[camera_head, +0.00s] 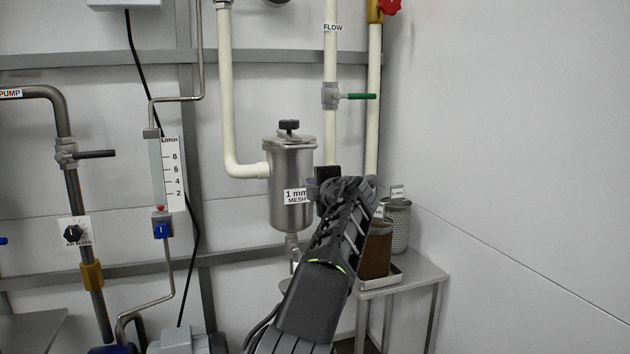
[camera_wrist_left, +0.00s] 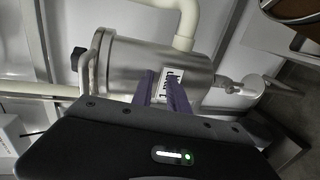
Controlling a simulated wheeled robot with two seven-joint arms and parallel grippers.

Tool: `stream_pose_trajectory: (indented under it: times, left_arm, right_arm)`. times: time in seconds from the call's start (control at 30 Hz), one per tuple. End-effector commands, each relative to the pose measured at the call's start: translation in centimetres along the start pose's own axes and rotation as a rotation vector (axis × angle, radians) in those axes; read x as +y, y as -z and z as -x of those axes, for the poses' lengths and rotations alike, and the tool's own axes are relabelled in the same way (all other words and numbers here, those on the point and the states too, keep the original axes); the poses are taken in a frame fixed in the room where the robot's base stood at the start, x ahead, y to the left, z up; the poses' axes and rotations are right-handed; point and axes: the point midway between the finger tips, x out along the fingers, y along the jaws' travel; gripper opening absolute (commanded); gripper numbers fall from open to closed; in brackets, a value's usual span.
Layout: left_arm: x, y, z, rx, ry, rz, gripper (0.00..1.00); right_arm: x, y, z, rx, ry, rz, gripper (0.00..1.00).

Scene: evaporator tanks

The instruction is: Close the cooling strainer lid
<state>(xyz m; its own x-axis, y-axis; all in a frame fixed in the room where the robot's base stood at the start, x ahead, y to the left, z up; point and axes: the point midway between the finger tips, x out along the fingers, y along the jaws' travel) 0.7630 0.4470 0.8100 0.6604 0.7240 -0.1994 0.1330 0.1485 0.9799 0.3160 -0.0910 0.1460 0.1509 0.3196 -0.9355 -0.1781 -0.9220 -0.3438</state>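The cooling strainer (camera_head: 292,190) is a steel cylinder with a "1 mm MESH" label, mounted on the pipework. Its lid (camera_head: 288,141) lies flat across the top, with a black knob (camera_head: 289,126) above it; I cannot tell whether it is fully seated. In the left wrist view the strainer body (camera_wrist_left: 128,62) appears on its side, lid (camera_wrist_left: 94,62) and knob (camera_wrist_left: 77,58) to the left. My left gripper (camera_wrist_left: 160,88) is at the body's label, below the lid, its fingers apart with nothing between them. Its tips are hidden in the head view. My right gripper is not in view.
A small steel table (camera_head: 415,275) right of the strainer bears a brown mesh basket (camera_head: 377,255) and a grey mesh basket (camera_head: 397,228). A cream pipe (camera_head: 228,110) joins the strainer's left side. A green-handled valve (camera_head: 330,96) is above right.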

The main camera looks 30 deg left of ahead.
Motion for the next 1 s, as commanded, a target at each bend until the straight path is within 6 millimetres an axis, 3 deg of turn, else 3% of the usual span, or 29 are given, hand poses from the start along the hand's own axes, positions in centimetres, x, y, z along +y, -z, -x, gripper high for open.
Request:
stream_pose_trajectory:
  times: [0.33,0.57,1.0]
  left_arm:
    - [-0.3,0.1,-0.1,0.000,0.000,0.000,0.20]
    - [-0.3,0.1,-0.1,0.001,0.000,0.000,0.20]
    - [-0.2,-0.1,5.8,-0.003,0.000,0.001,0.20]
  right_arm:
    - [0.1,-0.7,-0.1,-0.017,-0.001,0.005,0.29]
    - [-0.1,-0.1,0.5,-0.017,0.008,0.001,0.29]
    - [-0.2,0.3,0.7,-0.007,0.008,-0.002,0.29]
